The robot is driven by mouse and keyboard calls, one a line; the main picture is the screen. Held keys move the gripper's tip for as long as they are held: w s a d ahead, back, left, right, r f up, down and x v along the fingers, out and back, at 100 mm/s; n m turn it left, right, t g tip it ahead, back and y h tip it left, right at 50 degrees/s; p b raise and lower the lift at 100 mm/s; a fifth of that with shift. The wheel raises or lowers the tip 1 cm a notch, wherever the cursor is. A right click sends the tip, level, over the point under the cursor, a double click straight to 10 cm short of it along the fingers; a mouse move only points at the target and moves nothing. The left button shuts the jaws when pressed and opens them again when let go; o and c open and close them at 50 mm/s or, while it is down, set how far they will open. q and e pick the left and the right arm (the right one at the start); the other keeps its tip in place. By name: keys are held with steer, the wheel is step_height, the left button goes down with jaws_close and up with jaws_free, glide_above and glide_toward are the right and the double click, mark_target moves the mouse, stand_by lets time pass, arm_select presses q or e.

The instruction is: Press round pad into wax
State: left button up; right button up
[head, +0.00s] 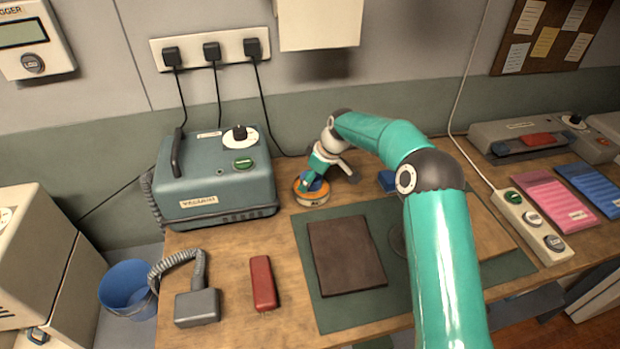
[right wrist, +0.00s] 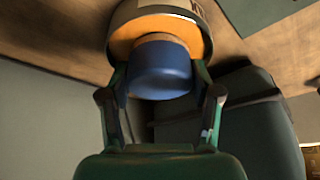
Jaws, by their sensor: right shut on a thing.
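A round tin of orange wax (head: 312,198) stands on the bench, just right of the teal-grey machine's front corner. It also shows in the right wrist view (right wrist: 124,34), with the orange wax inside its rim. My right gripper (head: 319,177) is over the tin, shut on the blue grip of the round pad (right wrist: 160,70). The pad's tan lower part sits within the tin's rim and seems to meet the wax, though exact contact is hard to tell. My left gripper is not in view.
The teal-grey machine (head: 216,184) stands left of the tin. A dark brown slab (head: 346,255) lies on a green mat (head: 305,232) in front. A small blue block (head: 387,181) is to the right, near my arm. A red bar (head: 263,283) lies front left.

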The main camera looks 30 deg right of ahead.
steer(key=shift+r+p, duration=2.25)
steer(key=shift+r, duration=1.25)
steer(key=shift+f, duration=0.1)
